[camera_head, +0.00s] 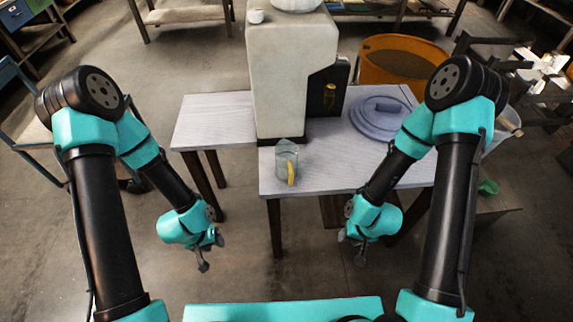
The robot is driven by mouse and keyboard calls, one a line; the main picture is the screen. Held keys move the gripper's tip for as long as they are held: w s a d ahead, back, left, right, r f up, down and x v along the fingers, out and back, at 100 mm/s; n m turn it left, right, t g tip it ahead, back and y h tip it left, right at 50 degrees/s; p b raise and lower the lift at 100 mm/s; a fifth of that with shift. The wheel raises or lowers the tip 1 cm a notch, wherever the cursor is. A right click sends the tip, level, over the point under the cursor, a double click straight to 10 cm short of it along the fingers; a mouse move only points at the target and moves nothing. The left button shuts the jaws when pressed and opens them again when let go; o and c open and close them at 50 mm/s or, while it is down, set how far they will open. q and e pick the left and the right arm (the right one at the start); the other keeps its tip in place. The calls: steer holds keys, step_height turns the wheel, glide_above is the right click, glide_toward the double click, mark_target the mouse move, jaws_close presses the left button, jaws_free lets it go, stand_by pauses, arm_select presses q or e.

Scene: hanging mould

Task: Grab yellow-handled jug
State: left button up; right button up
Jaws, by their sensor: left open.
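The jug (287,158) is clear or greyish with a yellow handle (292,173). It stands upright near the front edge of the light table (330,178), with its handle towards me. My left gripper (204,262) hangs in front of the table, lower left of the jug, apart from it, open and empty. My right gripper (358,257) hangs lower right of the jug, apart from it. Its fingers are small and dark here, and I cannot tell whether they are open or shut.
A tall pale machine (290,75) stands on the table just behind the jug. A coiled grey-lilac hose (380,117) lies at the right of the table. An orange tub (402,62) stands behind. The floor between my arms is clear.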

arm_select(q)
steer(key=o, duration=1.1)
